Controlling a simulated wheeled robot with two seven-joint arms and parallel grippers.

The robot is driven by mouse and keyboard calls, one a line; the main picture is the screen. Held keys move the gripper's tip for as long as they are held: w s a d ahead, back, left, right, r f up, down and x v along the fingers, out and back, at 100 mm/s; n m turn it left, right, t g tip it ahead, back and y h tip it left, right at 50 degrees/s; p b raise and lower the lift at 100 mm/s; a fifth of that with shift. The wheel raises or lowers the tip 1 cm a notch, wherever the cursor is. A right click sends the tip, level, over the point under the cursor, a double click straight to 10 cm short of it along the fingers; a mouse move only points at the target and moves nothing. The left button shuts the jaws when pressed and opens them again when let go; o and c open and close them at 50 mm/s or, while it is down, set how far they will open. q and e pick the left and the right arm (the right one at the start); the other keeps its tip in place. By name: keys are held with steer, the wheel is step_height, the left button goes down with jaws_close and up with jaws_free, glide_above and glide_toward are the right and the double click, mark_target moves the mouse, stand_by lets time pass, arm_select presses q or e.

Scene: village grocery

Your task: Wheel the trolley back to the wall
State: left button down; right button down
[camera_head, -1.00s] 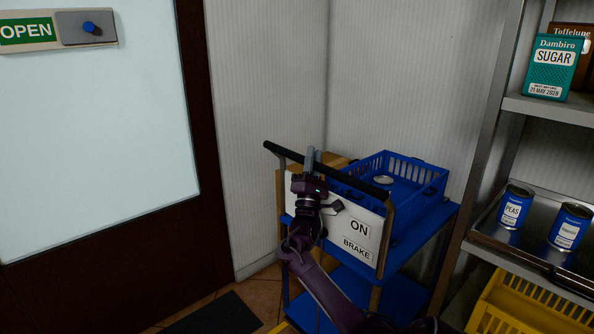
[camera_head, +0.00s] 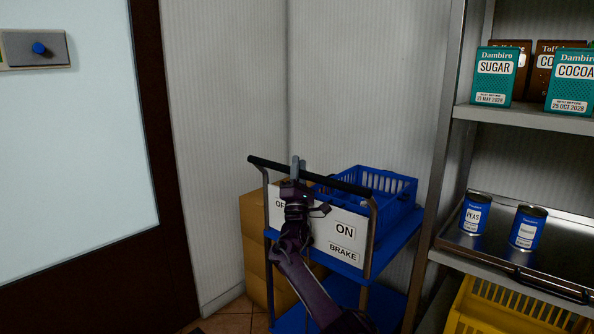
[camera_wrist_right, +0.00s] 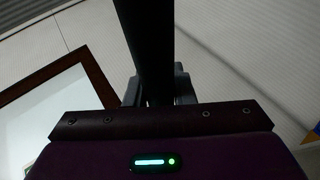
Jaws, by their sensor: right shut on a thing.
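The blue trolley (camera_head: 340,253) stands in the corner, between the white wall (camera_head: 225,130) and the shelf rack. Its black push handle (camera_head: 345,186) runs across the top, and a white panel (camera_head: 340,229) below it reads "ON" and "BRAKE". My right gripper (camera_head: 298,170) is shut on the black handle, near its middle. In the right wrist view the dark handle bar (camera_wrist_right: 145,45) passes between the fingers. A blue basket (camera_head: 390,192) sits on the trolley's top. My arm hides part of the panel and the brake. My left gripper is not in view.
Cardboard boxes (camera_head: 253,240) are stacked against the wall, left of and behind the trolley. A metal shelf rack (camera_head: 437,160) stands close on the right, with cans, cartons and a yellow crate (camera_head: 520,312). A dark-framed door (camera_head: 165,160) is on the left.

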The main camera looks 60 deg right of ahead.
steer(key=shift+d+r, duration=0.1)
steer(key=shift+r, duration=0.1)
steer(key=c, duration=1.5)
jaws_free()
steer(key=shift+o, duration=1.3)
steer(key=shift+s+d+f, duration=0.1)
steer(key=shift+d+f, duration=0.15)
steer(key=shift+a, duration=0.15)
steer(key=shift+a+f, duration=0.1)
steer(key=v, duration=0.7)
steer(key=shift+f, duration=0.15)
steer(key=shift+a, duration=0.1)
